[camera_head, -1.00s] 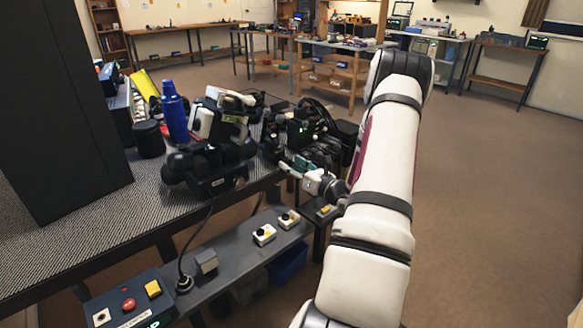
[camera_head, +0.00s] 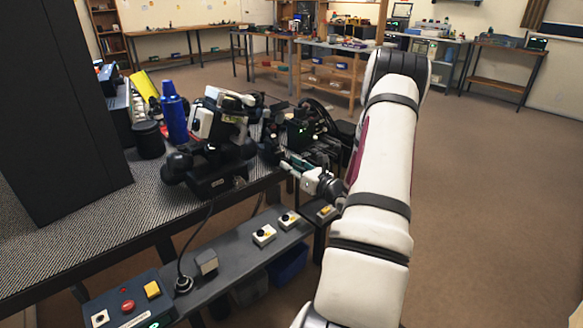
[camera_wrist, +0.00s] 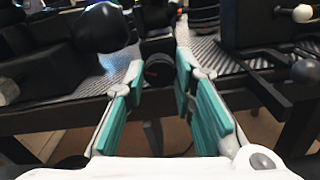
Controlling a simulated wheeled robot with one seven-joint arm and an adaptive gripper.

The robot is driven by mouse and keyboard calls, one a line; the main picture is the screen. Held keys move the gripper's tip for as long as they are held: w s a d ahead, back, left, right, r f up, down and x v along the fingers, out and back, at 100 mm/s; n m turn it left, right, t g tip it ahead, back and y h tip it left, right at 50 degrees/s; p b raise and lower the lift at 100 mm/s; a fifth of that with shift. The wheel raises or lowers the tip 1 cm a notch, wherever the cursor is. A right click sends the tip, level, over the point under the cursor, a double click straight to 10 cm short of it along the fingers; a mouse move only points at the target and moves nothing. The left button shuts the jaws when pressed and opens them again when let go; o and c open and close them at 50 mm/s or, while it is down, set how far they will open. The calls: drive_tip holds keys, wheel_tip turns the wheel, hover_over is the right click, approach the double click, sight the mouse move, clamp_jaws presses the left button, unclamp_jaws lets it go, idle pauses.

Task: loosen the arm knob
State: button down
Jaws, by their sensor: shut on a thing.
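The arm knob (camera_wrist: 159,70) is a dark round knob in the middle of the wrist view, between my fingertips. My gripper (camera_wrist: 159,82) has its teal-padded fingers on either side of it and is shut on it. In the head view my gripper (camera_head: 285,163) reaches left to the front of the black machine (camera_head: 300,133) at the bench's right end. The knob cannot be made out there, hidden among dark parts and the fingers.
A black instrument with round knobs (camera_head: 208,165) stands close left of my gripper. A blue bottle (camera_head: 174,118) and a black jar (camera_head: 148,140) stand farther left. A lower shelf (camera_head: 232,250) carries switch boxes and a control panel (camera_head: 130,303). The floor at right is clear.

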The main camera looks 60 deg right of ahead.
drive_tip(key=shift+n+b, duration=2)
drive_tip(key=shift+n, duration=0.5)
drive_tip(key=shift+n, duration=0.3)
drive_tip(key=c, duration=1.3)
unclamp_jaws()
drive_tip(key=shift+c, duration=0.2)
drive_tip(key=shift+s, duration=0.1)
drive_tip(key=v, duration=1.1)
drive_tip(key=shift+s, duration=0.4)
